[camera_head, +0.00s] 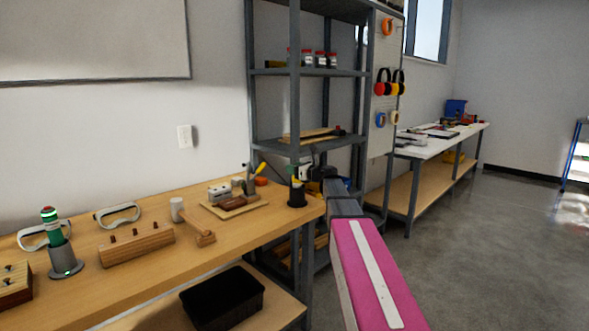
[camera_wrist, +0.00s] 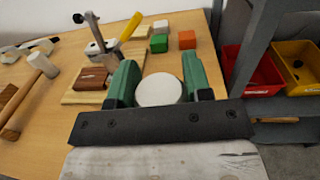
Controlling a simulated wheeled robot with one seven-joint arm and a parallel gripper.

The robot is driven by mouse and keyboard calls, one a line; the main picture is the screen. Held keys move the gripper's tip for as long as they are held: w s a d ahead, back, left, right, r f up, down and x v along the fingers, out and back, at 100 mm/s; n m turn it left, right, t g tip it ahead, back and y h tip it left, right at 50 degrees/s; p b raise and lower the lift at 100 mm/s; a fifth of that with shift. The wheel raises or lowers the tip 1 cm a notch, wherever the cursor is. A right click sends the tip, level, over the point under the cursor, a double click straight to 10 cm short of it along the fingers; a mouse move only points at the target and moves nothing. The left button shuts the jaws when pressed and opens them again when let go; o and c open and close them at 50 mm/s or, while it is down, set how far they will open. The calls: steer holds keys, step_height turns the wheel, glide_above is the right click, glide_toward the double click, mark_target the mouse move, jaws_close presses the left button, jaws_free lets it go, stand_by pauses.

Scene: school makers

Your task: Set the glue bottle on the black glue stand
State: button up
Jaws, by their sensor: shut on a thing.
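My gripper (camera_wrist: 158,92) has its two green fingers closed on the sides of a round white thing, which I take to be the glue bottle (camera_wrist: 158,91); only its round end shows in the wrist view. In the head view my gripper (camera_head: 298,171) is over the right end of the workbench, directly above the black glue stand (camera_head: 297,197). The stand is a small dark cup near the bench's edge. The bottle is mostly hidden by the fingers there, and I cannot tell whether it touches the stand. The stand is hidden in the wrist view.
A board with a clamp and tools (camera_head: 234,206), a mallet (camera_head: 197,228), a drilled wooden block (camera_head: 137,245) and a green bottle in a grey holder (camera_head: 65,262) share the workbench (camera_head: 160,274). A grey shelf (camera_head: 310,72) stands close behind. Coloured blocks (camera_wrist: 187,40) lie beyond my fingers.

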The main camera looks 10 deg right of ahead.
steer(key=shift+f, duration=0.3)
steer(key=o, duration=1)
steer(key=shift+c, duration=0.2)
steer(key=v, duration=1.1)
